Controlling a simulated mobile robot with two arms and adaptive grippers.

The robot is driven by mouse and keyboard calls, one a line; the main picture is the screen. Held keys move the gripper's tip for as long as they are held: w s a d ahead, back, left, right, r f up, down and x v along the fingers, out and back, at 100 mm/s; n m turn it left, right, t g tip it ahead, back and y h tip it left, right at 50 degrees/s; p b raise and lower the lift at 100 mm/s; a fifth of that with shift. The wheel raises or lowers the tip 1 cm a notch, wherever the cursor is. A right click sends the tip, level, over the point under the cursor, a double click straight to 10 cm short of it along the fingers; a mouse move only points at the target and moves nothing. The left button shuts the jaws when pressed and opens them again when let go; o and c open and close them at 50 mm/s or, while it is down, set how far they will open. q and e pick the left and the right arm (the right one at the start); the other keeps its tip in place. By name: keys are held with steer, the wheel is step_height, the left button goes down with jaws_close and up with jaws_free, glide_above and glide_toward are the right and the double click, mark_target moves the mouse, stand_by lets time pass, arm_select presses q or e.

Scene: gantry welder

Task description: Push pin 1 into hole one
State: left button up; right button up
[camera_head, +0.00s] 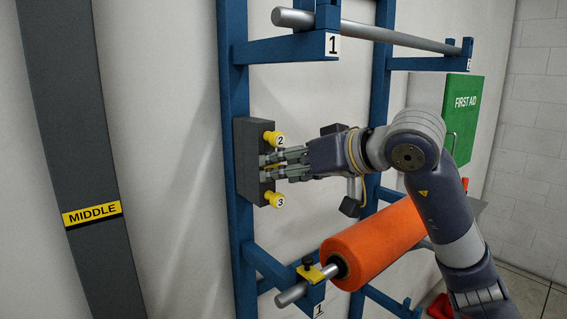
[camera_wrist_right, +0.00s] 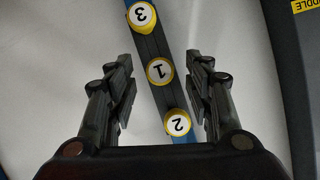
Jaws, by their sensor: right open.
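Pin 1 (camera_wrist_right: 160,71) is a round yellow-rimmed knob with a white face marked 1, seen in the right wrist view between the fingers. In the head view my fingers mostly hide it. It is in line with pin 3 (camera_head: 275,200) and pin 2 (camera_head: 274,139) on a dark grey block (camera_head: 243,165) fixed to a blue upright. My right gripper (camera_head: 268,165) is open in front of the block, its fingers on either side of pin 1 with gaps showing in the wrist view. Hole one cannot be made out. My left gripper is not in view.
The blue rack (camera_head: 233,100) carries a grey bar (camera_head: 380,33) above and an orange roll (camera_head: 375,240) on a rod below right. A dark bracket (camera_head: 350,207) hangs behind my wrist. A grey post (camera_head: 70,130) marked MIDDLE stands at left. A green first aid box (camera_head: 461,110) is behind.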

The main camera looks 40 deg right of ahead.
steer(key=shift+w+f, duration=0.1)
steer(key=shift+w, duration=0.25)
steer(key=shift+c, duration=0.4)
jaws_close()
steer(key=c, duration=0.8)
jaws_free()
steer(key=shift+c, duration=0.2)
jaws_close()
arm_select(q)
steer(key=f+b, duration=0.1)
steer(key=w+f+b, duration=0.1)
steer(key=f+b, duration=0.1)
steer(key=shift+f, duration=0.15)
arm_select(e)
steer(key=s, duration=0.7)
steer(key=shift+s+d, duration=0.25)
steer(key=shift+s, duration=0.15)
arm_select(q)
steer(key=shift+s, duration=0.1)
